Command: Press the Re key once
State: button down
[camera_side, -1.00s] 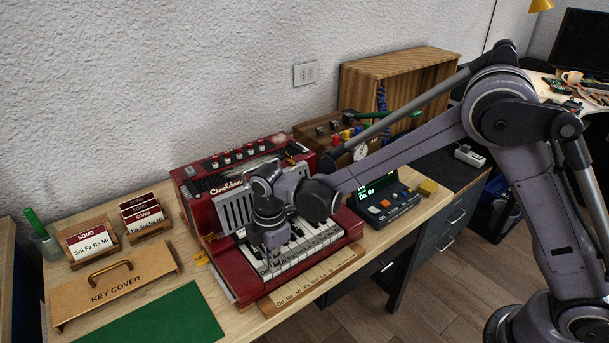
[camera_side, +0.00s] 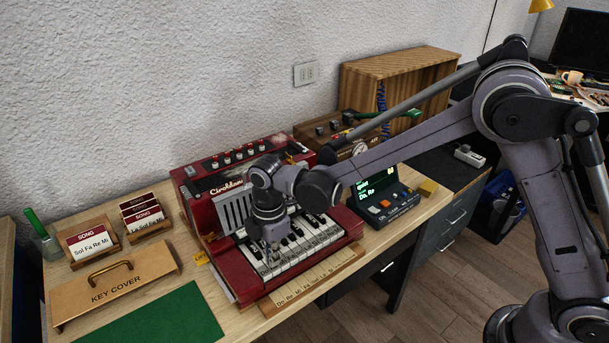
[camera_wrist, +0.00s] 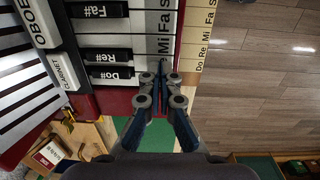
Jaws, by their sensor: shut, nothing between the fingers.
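The keyboard (camera_side: 306,247) has white keys with note labels along their front edge. The Re key (camera_wrist: 140,65) lies between the black Do# (camera_wrist: 110,73) and Re# (camera_wrist: 106,55) keys in the wrist view. My gripper (camera_wrist: 160,77) is shut and empty, its fingertips over the front of the Do and Re keys, hiding part of the Re label. In the side view my gripper (camera_side: 272,259) points down at the left end of the keyboard. I cannot tell whether the fingertips touch a key. The display (camera_side: 377,186) shows "quiet" and "Do Re".
A wooden note strip (camera_side: 312,283) runs along the keyboard's front. The key cover (camera_side: 115,283), song cards (camera_side: 90,242) and a green mat (camera_side: 160,322) are to the left. A control box with buttons (camera_side: 388,208) stands to the right.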

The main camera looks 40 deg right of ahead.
notch_tip(320, 180, up, 14)
dwell(0.6)
dwell(0.5)
jog(key=s+d+m+t, duration=0.3)
jog(key=s+d+m, duration=0.5)
jog(key=d, duration=0.3)
jog(key=s+d+m+t, duration=0.3)
jog(key=s+d+m, duration=0.5)
jog(key=d+m, duration=0.2)
jog(key=shift+d+r+t, duration=0.25)
jog(key=shift+d+t, duration=0.15)
jog(key=shift+d, duration=0.05)
